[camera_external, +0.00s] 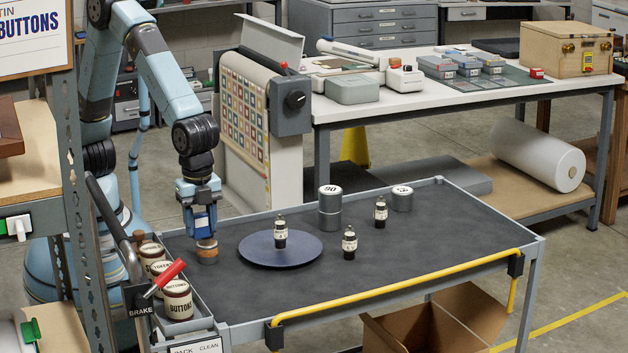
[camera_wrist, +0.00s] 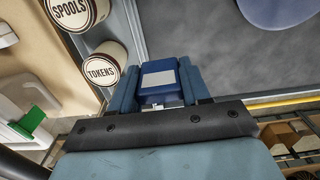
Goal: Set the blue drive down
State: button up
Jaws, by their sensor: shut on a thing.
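The blue drive (camera_wrist: 159,76), with a pale label on its face, sits between the two blue fingers of my gripper (camera_wrist: 158,90) in the wrist view. In the external view my gripper (camera_external: 201,222) points down over the left end of the dark cart top, shut on the drive (camera_external: 205,226). A small brown round block (camera_external: 208,256) stands on the cart top directly below the drive. I cannot tell whether the drive touches the block. The fingers hide part of the drive.
A dark blue round plate (camera_external: 270,256) carries a small dark bottle-like piece; similar pieces and grey cylinders (camera_external: 330,208) stand beyond it. Labelled tins (camera_external: 177,300) fill the rack at the cart's left end. A yellow rail (camera_external: 400,285) edges the front. The front middle is clear.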

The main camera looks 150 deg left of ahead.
jog(key=s+a, duration=0.3)
jog(key=a, duration=1.9)
send_over(336, 279)
notch_tip(336, 279, down, 9)
jog(key=shift+s+d+f, duration=0.1)
jog(key=shift+d+f, duration=0.05)
jog(key=shift+f, duration=0.2)
jog(key=shift+w+f, duration=0.2)
jog(key=shift+f, duration=1.4)
jog(key=o, duration=1.1)
jog(key=shift+f, duration=0.1)
jog(key=shift+c, duration=0.2)
